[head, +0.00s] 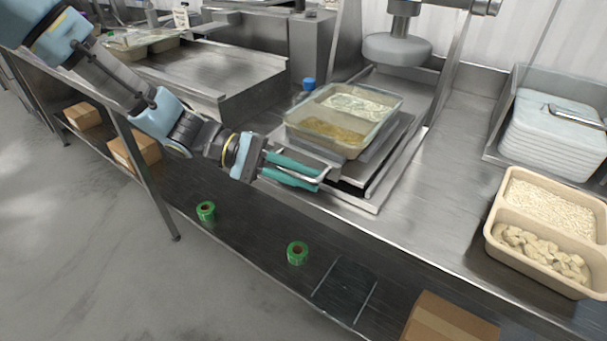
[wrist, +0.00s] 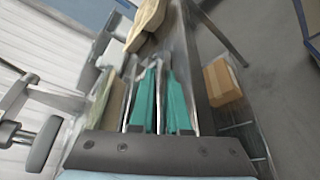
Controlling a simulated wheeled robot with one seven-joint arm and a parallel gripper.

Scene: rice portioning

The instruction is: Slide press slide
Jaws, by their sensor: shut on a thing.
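The press slide (head: 372,190) is a flat metal plate on rails at the counter's front edge, with a bent metal handle (head: 322,177) at its front left. A film-covered tray (head: 349,146) with two compartments, one pale and one yellow-brown, sits on the slide. The round grey press head (head: 397,48) hangs above and behind the tray, clear of it. My gripper (head: 292,171) has teal fingers shut on the handle. In the wrist view the teal fingers (wrist: 160,95) lie along the handle's metal bars; the exact contact is partly hidden.
A beige tray (head: 488,234) of rice and chunks stands at the right. Stacked clear lids or trays (head: 548,137) lie behind it. A blue-capped item (head: 309,84) stands behind the covered tray. Green tape rolls (head: 297,253) and boxes (head: 449,320) lie on the lower shelf.

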